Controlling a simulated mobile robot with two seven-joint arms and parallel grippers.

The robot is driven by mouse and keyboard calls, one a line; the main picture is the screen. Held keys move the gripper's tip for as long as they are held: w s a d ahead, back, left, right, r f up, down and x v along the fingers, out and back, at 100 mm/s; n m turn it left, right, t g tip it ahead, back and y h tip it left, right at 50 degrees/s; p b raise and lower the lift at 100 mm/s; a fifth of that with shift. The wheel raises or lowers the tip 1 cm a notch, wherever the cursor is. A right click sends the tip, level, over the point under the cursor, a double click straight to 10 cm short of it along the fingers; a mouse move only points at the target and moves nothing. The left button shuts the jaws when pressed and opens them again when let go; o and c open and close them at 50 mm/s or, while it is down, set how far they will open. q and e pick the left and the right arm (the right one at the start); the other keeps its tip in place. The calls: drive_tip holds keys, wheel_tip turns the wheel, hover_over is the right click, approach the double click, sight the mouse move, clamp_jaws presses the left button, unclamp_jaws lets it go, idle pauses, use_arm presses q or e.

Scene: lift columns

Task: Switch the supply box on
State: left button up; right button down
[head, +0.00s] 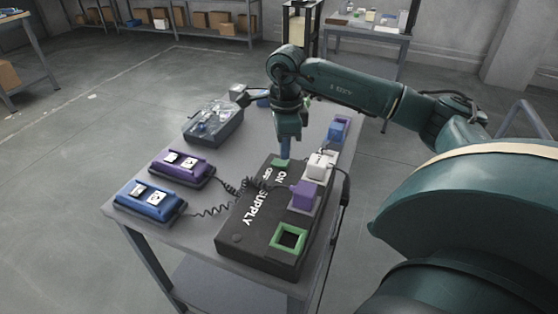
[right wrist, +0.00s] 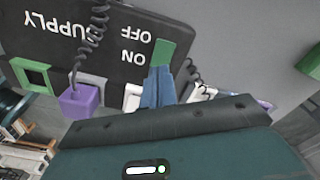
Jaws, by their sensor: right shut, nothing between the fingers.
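The black supply box (head: 238,237) lies on the grey table, lettered SUPPLY, ON and OFF. Its green switch (head: 281,162) is at the far end beside the ON and OFF letters; it also shows in the right wrist view (right wrist: 163,52). My right gripper (head: 285,154) points down with its blue fingers shut and empty, right at the switch. In the right wrist view the fingertips (right wrist: 158,70) overlap the ON side of the switch. I cannot tell whether they touch it or which way it is tilted. My left gripper is out of view.
A purple plug (head: 304,196), a white plug (head: 319,166) and an empty green socket (head: 288,239) line the box's right edge. A blue plug (head: 338,129) is beyond. Purple (head: 181,169) and blue (head: 150,201) units with coiled cables and a clear-topped case (head: 213,123) stand left.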

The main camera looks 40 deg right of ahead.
sight(285, 162)
drive_tip(key=shift+f+b, duration=0.75)
drive_tip(key=shift+f, duration=0.3)
idle(0.7)
drive_tip(key=shift+r, duration=0.15)
drive_tip(key=shift+r+p, duration=2.75)
drive_tip(key=shift+r, duration=0.7)
drive_tip(key=shift+f, duration=0.1)
